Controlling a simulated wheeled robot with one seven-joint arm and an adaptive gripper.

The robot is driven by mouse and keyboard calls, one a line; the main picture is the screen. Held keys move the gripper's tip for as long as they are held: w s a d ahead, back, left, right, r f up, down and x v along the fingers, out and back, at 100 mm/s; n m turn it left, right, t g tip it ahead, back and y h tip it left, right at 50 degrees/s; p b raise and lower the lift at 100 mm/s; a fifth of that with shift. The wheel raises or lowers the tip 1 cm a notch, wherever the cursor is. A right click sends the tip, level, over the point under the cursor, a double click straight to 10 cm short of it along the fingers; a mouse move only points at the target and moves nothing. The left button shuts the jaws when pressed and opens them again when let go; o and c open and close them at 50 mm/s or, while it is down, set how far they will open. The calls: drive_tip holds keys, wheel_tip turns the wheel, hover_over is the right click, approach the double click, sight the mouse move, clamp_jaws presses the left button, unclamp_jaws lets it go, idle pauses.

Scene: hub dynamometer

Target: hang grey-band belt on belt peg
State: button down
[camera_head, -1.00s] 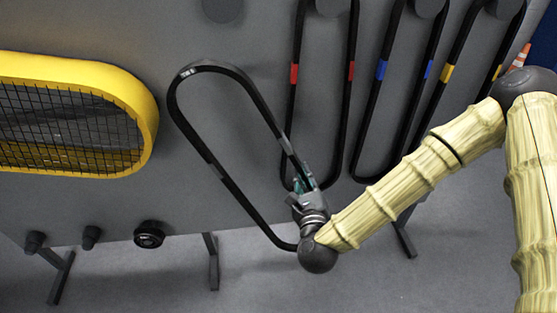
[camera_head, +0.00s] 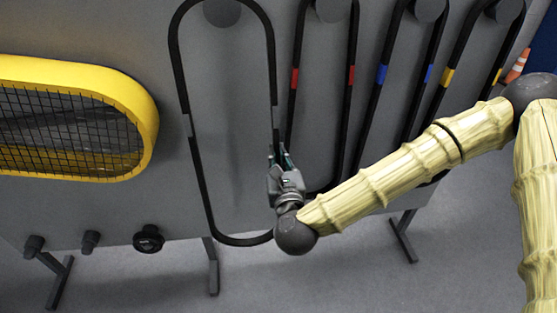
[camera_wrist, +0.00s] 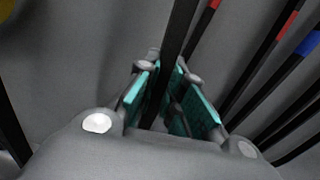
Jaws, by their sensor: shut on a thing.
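The grey-band belt (camera_head: 204,187) is a long black loop, nearly upright in front of the grey panel, with a grey band on its left strand. My gripper (camera_head: 283,160) is shut on its right strand, low down. The wrist view shows the black strand (camera_wrist: 178,45) between the teal finger pads. The leftmost belt peg (camera_head: 222,12), a dark round knob, appears inside the upper end of the loop.
A red-band belt (camera_head: 294,95), a blue-band belt (camera_head: 374,100) and a yellow-band belt (camera_head: 440,95) hang on pegs to the right. A yellow-rimmed mesh guard (camera_head: 150,110) is at left. Small dark knobs (camera_head: 90,240) and a black round part (camera_head: 148,238) sit low on the panel.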

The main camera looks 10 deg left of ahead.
sight(268, 118)
drive_tip(key=shift+p+x, duration=1.4)
drive_tip(key=shift+x, duration=7.45)
drive_tip(key=shift+w+d+f+b, duration=0.1)
drive_tip(key=shift+w+f+b, duration=0.05)
drive_tip(key=shift+f+b, duration=0.6)
drive_tip(key=shift+b, duration=0.35)
drive_tip(key=shift+f+b, duration=0.45)
drive_tip(key=shift+b, duration=0.05)
drive_tip(key=c, duration=1.5)
unclamp_jaws()
drive_tip(key=shift+o, duration=0.4)
drive_tip(key=o, duration=0.4)
drive_tip(key=shift+c, duration=0.2)
